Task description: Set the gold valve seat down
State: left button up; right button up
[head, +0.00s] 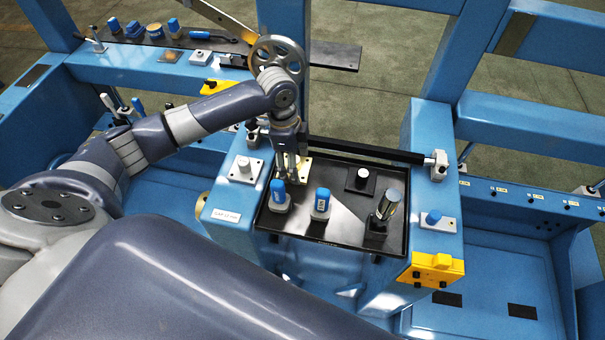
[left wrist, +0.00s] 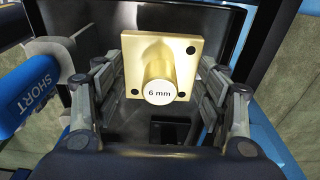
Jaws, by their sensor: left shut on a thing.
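The gold valve seat (left wrist: 190,52) is a square plate with small dark holes and a round post marked "6 mm". In the left wrist view it lies between the two fingers of my left gripper (left wrist: 162,75), which is shut on it. In the head view my left gripper (head: 289,172) points down over the back left of the black tray (head: 340,226), and a gold edge of the seat (head: 305,166) shows beside the fingers. Whether the seat touches the tray floor is unclear. My right gripper is not in view.
The tray also holds two blue-topped pieces (head: 278,192) (head: 321,200), a black plate with a pale post (head: 361,181) and a metal cylinder (head: 388,206). A blue handle marked "SHORT" (left wrist: 32,92) is close left of the fingers. A black bar (head: 365,150) runs behind the tray.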

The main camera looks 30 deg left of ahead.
pick_arm(q)
notch_tip(320, 180, down, 4)
jog(key=shift+f, duration=0.3)
jog(key=shift+f, duration=0.1)
jog(key=o, duration=1.3)
jog(key=shift+c, duration=0.2)
